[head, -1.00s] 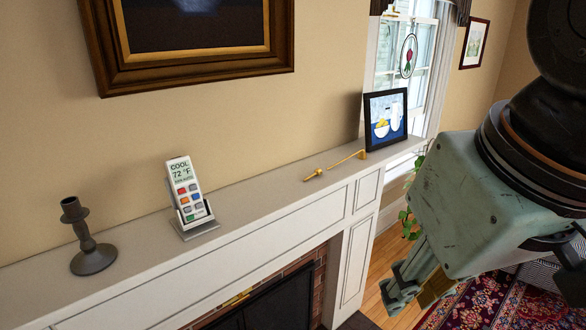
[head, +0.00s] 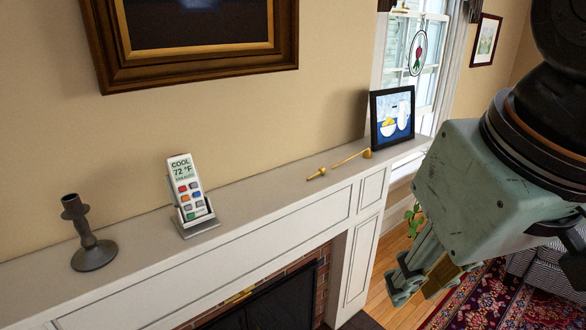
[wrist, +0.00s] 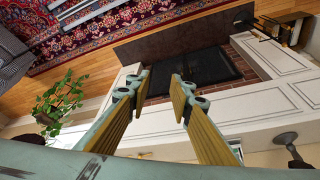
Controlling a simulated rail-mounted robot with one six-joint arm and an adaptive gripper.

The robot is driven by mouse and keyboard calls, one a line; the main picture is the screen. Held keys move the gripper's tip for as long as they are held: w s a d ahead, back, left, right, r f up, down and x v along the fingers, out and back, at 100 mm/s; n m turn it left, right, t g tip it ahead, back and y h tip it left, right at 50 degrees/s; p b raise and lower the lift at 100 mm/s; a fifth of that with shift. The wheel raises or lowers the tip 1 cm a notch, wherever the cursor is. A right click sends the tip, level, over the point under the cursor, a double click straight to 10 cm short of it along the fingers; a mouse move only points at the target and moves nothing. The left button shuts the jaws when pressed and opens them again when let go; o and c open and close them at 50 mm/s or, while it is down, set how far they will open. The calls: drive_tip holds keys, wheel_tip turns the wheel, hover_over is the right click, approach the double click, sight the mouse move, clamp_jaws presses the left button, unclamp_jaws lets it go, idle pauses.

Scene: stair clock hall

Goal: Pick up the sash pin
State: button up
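A small brass pin with a knobbed end (head: 316,174), which looks like the sash pin, lies on the pale mantel shelf (head: 262,190). It is just left of a longer brass snuffer-like tool (head: 351,158). My gripper (head: 402,292) is off to the right of the mantel and lower in the picture, well apart from the pin. In the wrist view my gripper (wrist: 160,80) has its two yellow-padded fingers apart with nothing between them. I cannot make out the pin in the wrist view.
A framed still life (head: 391,118) stands at the mantel's right end. A remote in a stand (head: 187,190) and a dark candlestick (head: 88,240) stand to the left. Below are the fireplace (head: 270,305) and a patterned rug (head: 480,300). A leafy plant (wrist: 60,100) shows in the wrist view.

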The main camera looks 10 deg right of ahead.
drive_tip(key=w+r+n+g+p, duration=0.1)
drive_tip(key=w+r+n+p, duration=0.4)
drive_tip(key=w, duration=0.7)
drive_tip(key=w+r+n+g+p, duration=0.1)
drive_tip(key=w+r+n+p, duration=0.35)
drive_tip(key=w, duration=0.85)
drive_tip(key=w+f+n+g+p, duration=0.1)
drive_tip(key=w+f+n+p, duration=0.1)
drive_tip(key=w+n, duration=0.5)
drive_tip(key=w+f+n+p, duration=0.3)
drive_tip(key=w+n, duration=0.4)
drive_tip(key=w, duration=1.2)
drive_tip(key=shift+w+a+g+p, duration=0.2)
drive_tip(key=shift+a+g+p, duration=0.25)
drive_tip(key=shift+p, duration=0.35)
drive_tip(key=shift+f, duration=0.1)
hover_over(316, 174)
wheel_tip(316, 174, down, 8)
drive_tip(key=shift+r, duration=0.1)
drive_tip(key=shift+f, duration=0.3)
drive_tip(key=shift+f, duration=0.1)
